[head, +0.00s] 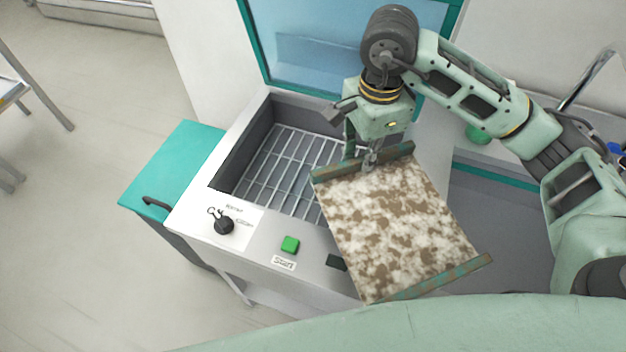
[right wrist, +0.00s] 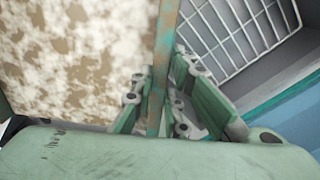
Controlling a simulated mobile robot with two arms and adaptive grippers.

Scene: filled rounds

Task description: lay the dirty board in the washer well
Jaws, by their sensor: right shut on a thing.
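The dirty board (head: 393,225) is a white panel with brown blotches and worn green-brown rails along two opposite edges. My right gripper (head: 368,160) is shut on its far rail. The board is held over the right part of the washer and its front edge, overlapping the right side of the washer well (head: 285,165). In the right wrist view the fingers (right wrist: 160,105) close on the rail, with the board's face (right wrist: 75,60) on the left and the well's wire rack (right wrist: 235,30) on the right. My left gripper is not in view.
The washer front has a black knob (head: 223,225) and a green start button (head: 290,244). A raised blue window with a teal frame (head: 345,45) stands behind the well. A teal cabinet (head: 172,180) is at left. A sink tap (head: 590,78) is at right.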

